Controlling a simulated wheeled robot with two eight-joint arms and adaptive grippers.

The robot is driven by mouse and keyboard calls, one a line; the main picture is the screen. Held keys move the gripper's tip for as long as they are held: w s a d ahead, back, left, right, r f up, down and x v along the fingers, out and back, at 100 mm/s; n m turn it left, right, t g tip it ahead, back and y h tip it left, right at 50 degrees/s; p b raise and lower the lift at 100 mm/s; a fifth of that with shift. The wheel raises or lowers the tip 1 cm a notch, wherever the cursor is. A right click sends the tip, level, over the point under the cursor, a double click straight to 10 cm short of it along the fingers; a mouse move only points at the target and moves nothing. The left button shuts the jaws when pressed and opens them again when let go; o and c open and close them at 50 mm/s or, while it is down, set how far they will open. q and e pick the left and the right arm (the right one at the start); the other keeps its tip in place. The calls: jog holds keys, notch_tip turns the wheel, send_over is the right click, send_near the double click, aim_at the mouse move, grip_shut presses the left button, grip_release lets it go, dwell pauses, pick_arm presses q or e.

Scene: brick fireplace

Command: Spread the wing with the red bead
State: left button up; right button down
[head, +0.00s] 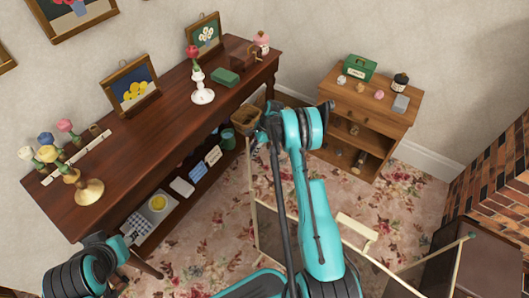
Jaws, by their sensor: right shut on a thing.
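A folding screen with thin cream frame edges (252,190) and see-through panels stands on the floor in the middle of the head view, partly behind my right arm. Its right wing (458,264) carries a green bead (472,236) at its upper corner. I see no red bead; the upper corner of the left wing is hidden at my right gripper (262,137). This gripper is shut at that corner, seemingly on the left wing's frame, though the contact is hidden.
A long dark wooden console table (130,142) with flowers, pictures and candlesticks runs along the left wall. A small wooden shelf (362,112) stands behind the screen. A brick fireplace (497,178) is at the right. Floral carpet (205,235) lies free left of the screen.

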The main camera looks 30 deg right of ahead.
jog(key=shift+w+a, duration=0.3)
jog(key=shift+a, duration=0.4)
jog(key=shift+w+a, duration=0.25)
jog(key=shift+a, duration=0.45)
jog(key=c, duration=1.6)
grip_release()
jog(key=shift+o, duration=0.2)
jog(key=v, duration=1.2)
jog(key=shift+c, duration=0.3)
